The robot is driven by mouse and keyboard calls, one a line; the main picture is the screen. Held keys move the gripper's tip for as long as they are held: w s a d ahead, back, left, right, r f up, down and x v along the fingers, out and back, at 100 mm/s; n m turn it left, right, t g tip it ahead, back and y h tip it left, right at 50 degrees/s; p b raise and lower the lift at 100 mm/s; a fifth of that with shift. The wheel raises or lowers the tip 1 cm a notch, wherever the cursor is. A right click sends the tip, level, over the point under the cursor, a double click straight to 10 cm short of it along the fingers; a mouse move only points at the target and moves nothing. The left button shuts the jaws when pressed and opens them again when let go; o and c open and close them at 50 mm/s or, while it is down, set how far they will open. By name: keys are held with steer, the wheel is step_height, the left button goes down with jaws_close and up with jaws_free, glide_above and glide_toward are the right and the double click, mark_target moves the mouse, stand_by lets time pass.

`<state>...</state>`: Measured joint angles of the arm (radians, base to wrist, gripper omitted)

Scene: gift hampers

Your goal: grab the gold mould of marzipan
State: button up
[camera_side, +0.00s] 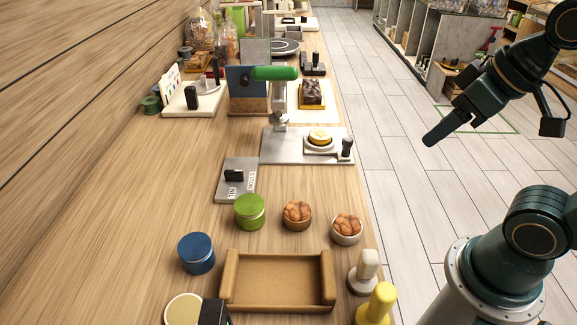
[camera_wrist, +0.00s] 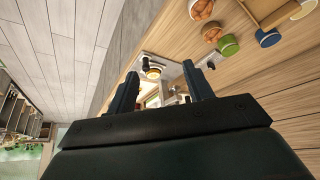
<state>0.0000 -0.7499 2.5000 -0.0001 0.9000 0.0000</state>
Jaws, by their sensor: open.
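The gold mould of marzipan (camera_side: 297,222) stands upright on the wooden counter, filled with orange-brown lumps, between a green tin (camera_side: 250,211) and a white mould with similar filling (camera_side: 346,235). It also shows at the top of the wrist view (camera_wrist: 211,35), right of my fingers. My gripper (camera_side: 432,138) is raised over the floor, beyond the counter's right edge and well away from the mould. In the wrist view its two fingers (camera_wrist: 160,70) are spread apart with nothing held between them.
A brown tray (camera_side: 275,282) lies in front of the moulds, with a blue tin (camera_side: 196,253) left of it and white (camera_side: 366,272) and yellow (camera_side: 378,306) stamps right of it. A press (camera_side: 280,115) on a metal plate stands farther back. Bare counter lies at left.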

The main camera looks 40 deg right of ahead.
steer(key=shift+o, duration=0.5)
steer(key=shift+w, duration=0.1)
steer(key=w+d+f+n+g+y, duration=0.1)
steer(key=w+n+y, duration=0.1)
steer(key=w, duration=0.4)
steer(key=w+d+f+n+y, duration=0.1)
steer(key=w+d+f+n, duration=0.15)
steer(key=w, duration=0.35)
steer(key=w+d+f+n+g+y, duration=0.1)
steer(key=w+n+y, duration=0.15)
steer(key=w, duration=0.35)
steer(key=w+d+f+n+t+y, duration=0.2)
steer(key=d+f+y, duration=0.1)
steer(key=d+f, duration=0.2)
steer(key=w+d+f+n+t+y, duration=0.1)
steer(key=d+f+n+t+y, duration=0.1)
steer(key=d, duration=0.8)
step_height(320, 180, down, 3)
steer(key=shift+w+r+y, duration=0.15)
steer(key=shift+w+y, duration=0.25)
steer(key=shift+y, duration=0.15)
steer(key=shift+x, duration=4.3)
